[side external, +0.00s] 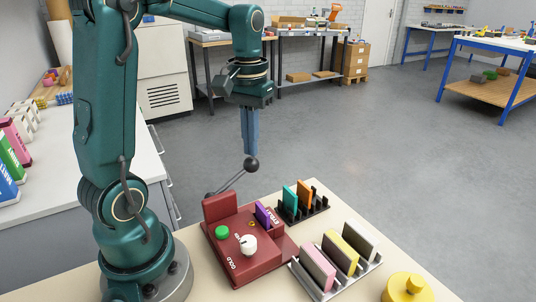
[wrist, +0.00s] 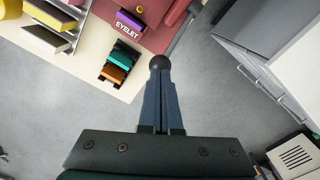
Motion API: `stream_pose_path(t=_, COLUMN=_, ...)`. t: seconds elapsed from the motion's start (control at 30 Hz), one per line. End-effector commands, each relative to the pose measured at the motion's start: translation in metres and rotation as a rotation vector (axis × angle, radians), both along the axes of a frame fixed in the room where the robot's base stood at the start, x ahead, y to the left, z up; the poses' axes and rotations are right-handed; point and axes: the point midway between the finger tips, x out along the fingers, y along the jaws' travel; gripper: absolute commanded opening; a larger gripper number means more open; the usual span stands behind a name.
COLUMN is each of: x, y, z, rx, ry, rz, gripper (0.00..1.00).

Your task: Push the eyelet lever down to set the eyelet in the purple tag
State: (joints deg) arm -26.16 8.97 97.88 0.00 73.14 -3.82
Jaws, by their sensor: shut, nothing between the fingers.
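The dark red press (side external: 228,255) stands on the bench with a green button and a white knob on top. Its eyelet lever (side external: 232,182) is a thin rod slanting up to a dark ball knob (side external: 251,165), which also shows in the wrist view (wrist: 160,62). The purple tag (side external: 262,214) stands upright at the press's EYELET side; it shows in the wrist view too (wrist: 130,20). My gripper (side external: 250,153) is shut and empty, pointing down with its fingertips right at the top of the ball. I cannot tell whether they touch it.
A black rack (side external: 318,208) holds teal and orange tags beside the press. A metal rack (side external: 350,278) holds pink, yellow and white blocks. A yellow round object (side external: 405,288) sits at the front right. Open floor lies beyond the bench edge, under my gripper.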

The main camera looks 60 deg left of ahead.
Motion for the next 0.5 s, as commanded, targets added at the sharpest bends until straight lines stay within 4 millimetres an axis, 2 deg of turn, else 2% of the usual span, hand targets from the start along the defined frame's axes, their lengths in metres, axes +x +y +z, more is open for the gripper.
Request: stream_pose_path(t=0.5, x=0.0, y=0.0, z=-0.016, rx=-0.001, ry=0.004, rz=0.0, gripper=0.0)
